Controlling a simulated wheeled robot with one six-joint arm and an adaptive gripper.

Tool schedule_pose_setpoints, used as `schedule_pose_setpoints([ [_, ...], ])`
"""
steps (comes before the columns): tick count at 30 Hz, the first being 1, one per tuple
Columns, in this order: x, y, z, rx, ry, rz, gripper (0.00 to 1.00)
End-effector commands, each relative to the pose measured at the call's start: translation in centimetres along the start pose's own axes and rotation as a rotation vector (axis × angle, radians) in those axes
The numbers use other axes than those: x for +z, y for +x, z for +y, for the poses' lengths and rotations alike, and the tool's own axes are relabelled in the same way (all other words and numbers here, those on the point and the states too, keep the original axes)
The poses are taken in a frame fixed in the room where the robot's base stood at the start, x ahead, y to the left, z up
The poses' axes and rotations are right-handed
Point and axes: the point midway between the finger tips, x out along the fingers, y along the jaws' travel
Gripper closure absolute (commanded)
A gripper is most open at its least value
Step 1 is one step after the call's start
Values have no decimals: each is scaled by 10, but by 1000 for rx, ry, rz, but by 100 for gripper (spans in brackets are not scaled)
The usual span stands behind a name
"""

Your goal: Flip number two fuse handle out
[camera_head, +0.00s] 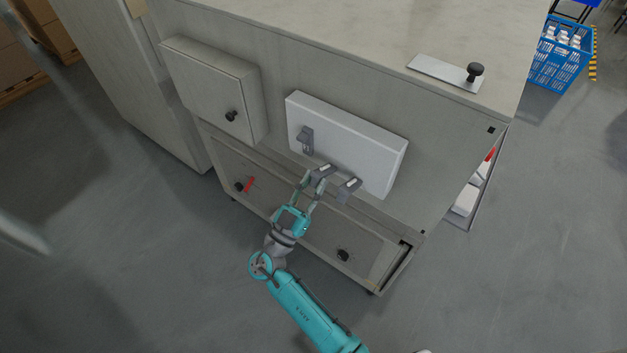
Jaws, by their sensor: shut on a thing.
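A white fuse box (362,148) is mounted on the front of the grey cabinet. It carries a row of three grey fuse handles. The left handle (306,137) lies against the box's face. The middle handle (323,170), the second in the row, sticks out toward me. The right handle (349,187) also sticks out. My gripper (314,178) is at the middle handle, shut on it, coming from below and to the left. The fingertips partly hide this handle, and its exact angle is hard to tell.
A small closed door with a black knob (231,116) is left of the box. Below is a drawer front with black knobs (343,255) and a red piece (249,184). A metal plate with a knob (475,72) lies on the countertop (330,30). The floor in front is clear.

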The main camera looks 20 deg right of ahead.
Motion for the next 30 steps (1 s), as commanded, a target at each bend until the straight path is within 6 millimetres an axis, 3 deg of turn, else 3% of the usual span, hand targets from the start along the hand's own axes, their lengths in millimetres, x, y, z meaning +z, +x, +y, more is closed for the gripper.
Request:
schedule_pose_setpoints([
  [13,6,-1,1,-2,-6,-10,100],
  [14,6,-1,1,-2,-6,-10,64],
  [15,6,-1,1,-2,-6,-9,54],
  [16,5,-1,1,-2,-5,-9,52],
  [25,3,-2,0,-1,-2,-5,52],
  [30,2,-17,-1,-3,-2,-5,52],
])
